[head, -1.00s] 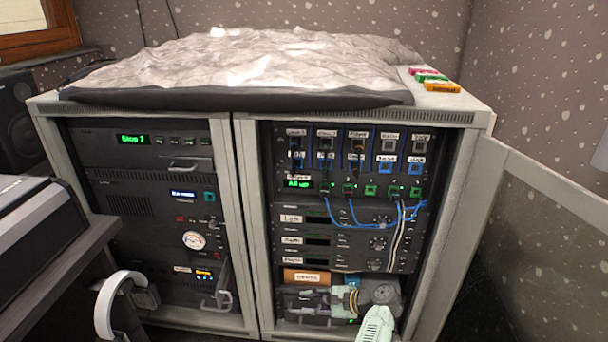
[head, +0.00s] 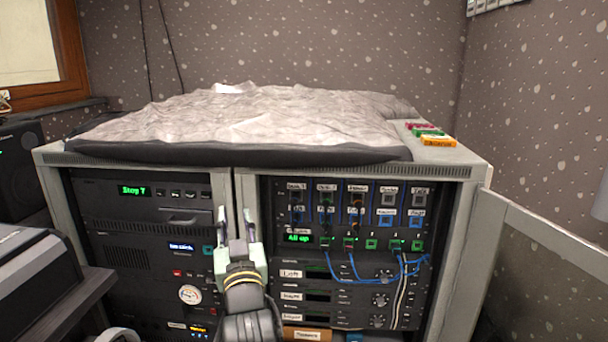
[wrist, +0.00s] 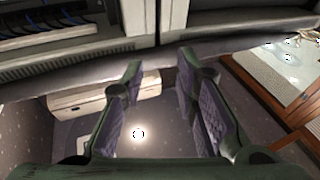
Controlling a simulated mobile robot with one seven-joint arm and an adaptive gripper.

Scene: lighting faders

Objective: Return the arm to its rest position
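My gripper (head: 236,222) points upward in front of the post between the two rack bays in the head view. Its two fingers stand apart with nothing between them. In the wrist view my gripper (wrist: 158,72) also shows open and empty, with the cabinet edge beyond the fingertips. My forearm comes up from the bottom of the head view and hides part of the left bay's right side.
The rack cabinet (head: 452,170) has a fader panel (head: 357,208) with blue cables (head: 345,278) in its right bay. A door (head: 545,240) hangs open at the right. A crumpled cover (head: 250,120) and coloured blocks (head: 430,135) lie on top. A dark desk (head: 75,295) is at left.

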